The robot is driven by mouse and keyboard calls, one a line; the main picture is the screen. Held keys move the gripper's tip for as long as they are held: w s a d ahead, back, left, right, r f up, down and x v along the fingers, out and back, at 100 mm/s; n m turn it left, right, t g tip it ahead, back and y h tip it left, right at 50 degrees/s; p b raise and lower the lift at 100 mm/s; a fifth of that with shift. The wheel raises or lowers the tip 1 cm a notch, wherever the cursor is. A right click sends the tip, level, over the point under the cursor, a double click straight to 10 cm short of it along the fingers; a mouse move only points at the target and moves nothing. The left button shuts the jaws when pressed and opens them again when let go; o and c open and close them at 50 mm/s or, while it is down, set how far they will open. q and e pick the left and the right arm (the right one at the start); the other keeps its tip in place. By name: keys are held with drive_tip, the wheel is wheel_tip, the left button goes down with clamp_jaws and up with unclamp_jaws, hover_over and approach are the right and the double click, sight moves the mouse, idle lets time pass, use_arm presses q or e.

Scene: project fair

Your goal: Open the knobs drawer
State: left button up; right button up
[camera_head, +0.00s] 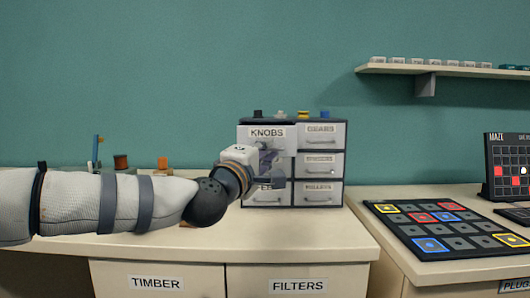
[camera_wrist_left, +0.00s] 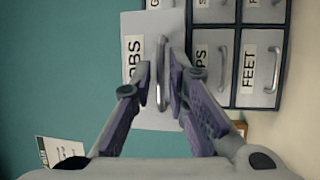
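The knobs drawer (camera_head: 284,145) is the top left drawer of a small grey cabinet (camera_head: 321,121). Its front stands forward of the cabinet face, so it is at least partly out. The left wrist view shows the drawer front (camera_wrist_left: 136,28) sideways, with its upright metal handle (camera_wrist_left: 161,90) and a partly covered label. My left gripper (camera_head: 268,160) is in front of the drawer. My right gripper is in neither view.
Other labelled drawers (camera_head: 321,164) appear shut. Small items (camera_head: 303,114) sit on the cabinet. A spool (camera_head: 121,162) stands at the left. A game board (camera_head: 460,222) lies on the right counter, and a shelf (camera_head: 440,69) hangs above. The counter front (camera_head: 320,238) is clear.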

use_arm(q)
drive_tip(key=v, duration=1.2)
drive_tip(key=shift+f, duration=0.1)
